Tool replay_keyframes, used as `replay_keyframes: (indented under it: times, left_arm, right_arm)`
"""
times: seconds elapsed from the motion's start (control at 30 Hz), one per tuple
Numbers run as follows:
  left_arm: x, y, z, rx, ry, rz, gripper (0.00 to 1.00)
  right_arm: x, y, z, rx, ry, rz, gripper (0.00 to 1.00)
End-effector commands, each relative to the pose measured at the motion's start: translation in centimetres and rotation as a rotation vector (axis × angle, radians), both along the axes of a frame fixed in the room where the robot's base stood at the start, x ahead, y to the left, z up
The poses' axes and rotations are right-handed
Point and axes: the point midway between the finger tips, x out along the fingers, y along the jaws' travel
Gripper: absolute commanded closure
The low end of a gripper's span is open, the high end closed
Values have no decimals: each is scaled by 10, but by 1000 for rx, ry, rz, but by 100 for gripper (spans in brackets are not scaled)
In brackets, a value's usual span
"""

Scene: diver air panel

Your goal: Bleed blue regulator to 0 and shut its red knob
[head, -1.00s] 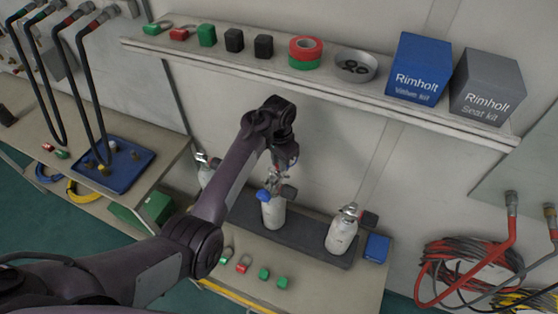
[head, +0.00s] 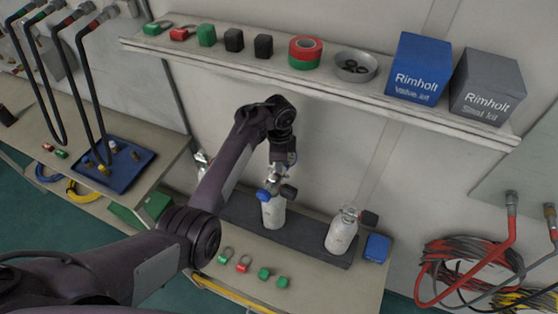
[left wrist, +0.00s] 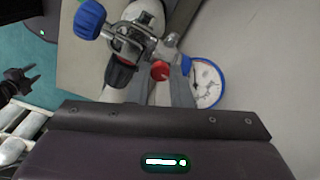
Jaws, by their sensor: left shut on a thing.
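The regulator with the blue knob (head: 264,194) sits on top of the middle white bottle (head: 273,214). In the left wrist view its blue knob (left wrist: 89,18) is at the upper left, and a white gauge with a blue rim (left wrist: 207,83) is at the right; its reading is too small to tell. The small red knob (left wrist: 160,70) lies between the fingers of my left gripper (left wrist: 161,78), which is shut on it. In the head view my left gripper (head: 279,170) reaches down to the regulator from above.
Another bottle with a regulator (head: 342,231) stands to the right on the dark rack (head: 312,242), beside a blue box (head: 376,247). Red and green padlocks and blocks lie on the bench in front. The loaded wall shelf (head: 300,84) runs above.

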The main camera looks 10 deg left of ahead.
Motion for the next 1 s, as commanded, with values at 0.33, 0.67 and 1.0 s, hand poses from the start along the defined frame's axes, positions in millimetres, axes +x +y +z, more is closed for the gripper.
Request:
replay_keyframes:
  times: [0.33,0.67,1.0]
  left_arm:
    - [1,0,1,-1,-3,-57,100]
    - [1,0,1,-1,-3,-58,100]
    - [0,0,0,0,-1,-57,59]
  right_arm:
    - [0,0,0,0,0,0,59]
    - [0,0,0,0,0,0,59]
    - [0,0,0,0,1,0,59]
